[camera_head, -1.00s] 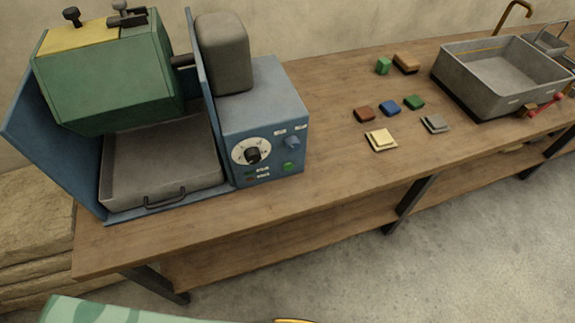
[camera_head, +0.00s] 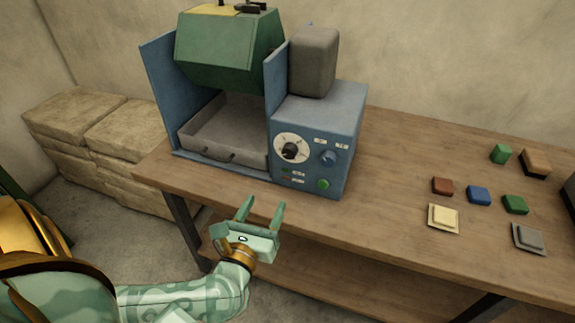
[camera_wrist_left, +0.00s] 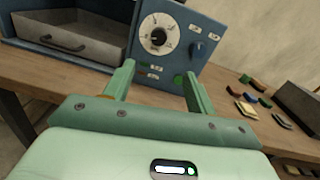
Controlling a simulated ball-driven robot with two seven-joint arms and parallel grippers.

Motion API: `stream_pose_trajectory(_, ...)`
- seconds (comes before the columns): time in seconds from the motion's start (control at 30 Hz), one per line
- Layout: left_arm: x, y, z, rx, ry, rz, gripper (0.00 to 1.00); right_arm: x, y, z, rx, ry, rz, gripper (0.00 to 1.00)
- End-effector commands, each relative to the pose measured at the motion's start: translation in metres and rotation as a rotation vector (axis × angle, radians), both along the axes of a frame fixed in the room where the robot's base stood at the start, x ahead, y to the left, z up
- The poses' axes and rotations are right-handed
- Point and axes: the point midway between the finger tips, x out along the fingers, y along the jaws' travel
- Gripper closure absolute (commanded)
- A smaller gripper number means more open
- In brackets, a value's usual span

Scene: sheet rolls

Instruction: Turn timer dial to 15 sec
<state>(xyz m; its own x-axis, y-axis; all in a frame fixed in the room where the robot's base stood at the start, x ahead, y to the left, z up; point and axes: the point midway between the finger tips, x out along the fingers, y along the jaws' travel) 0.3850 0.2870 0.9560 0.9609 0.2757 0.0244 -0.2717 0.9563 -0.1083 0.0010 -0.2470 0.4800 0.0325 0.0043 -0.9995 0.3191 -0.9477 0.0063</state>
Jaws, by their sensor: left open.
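The timer dial (camera_head: 291,149) is a black knob on a round white scale, on the front of a blue control box (camera_head: 335,167). In the left wrist view the dial (camera_wrist_left: 158,37) is at the top centre, beyond the fingers. The setting it points to is too small to read. My left gripper (camera_head: 262,213) is open and empty, in front of and below the control panel, apart from the dial. It also shows in the left wrist view (camera_wrist_left: 158,82), its two green fingers spread. My right gripper is not in view.
A blue knob (camera_head: 328,157) and a green button (camera_head: 323,184) share the panel. A green drum (camera_head: 225,50) hangs above a grey tray (camera_head: 232,135) on the left. Several small blocks, such as a blue one (camera_head: 479,195), lie on the wooden bench (camera_head: 400,200) to the right.

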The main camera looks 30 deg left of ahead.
Motion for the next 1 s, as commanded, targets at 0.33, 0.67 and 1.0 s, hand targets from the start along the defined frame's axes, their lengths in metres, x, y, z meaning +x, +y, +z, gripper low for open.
stream_pose_trajectory(0.33, 0.048, 0.015, 0.003, -0.095, -0.004, 0.013, 0.44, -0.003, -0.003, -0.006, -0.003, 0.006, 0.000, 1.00)
stream_pose_trajectory(0.67, 0.124, 0.039, 0.002, -0.093, -0.003, 0.013, 0.44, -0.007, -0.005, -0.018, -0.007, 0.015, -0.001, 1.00)
stream_pose_trajectory(1.0, 0.153, 0.047, 0.002, -0.093, 0.001, 0.012, 0.44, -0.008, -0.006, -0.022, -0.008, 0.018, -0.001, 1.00)
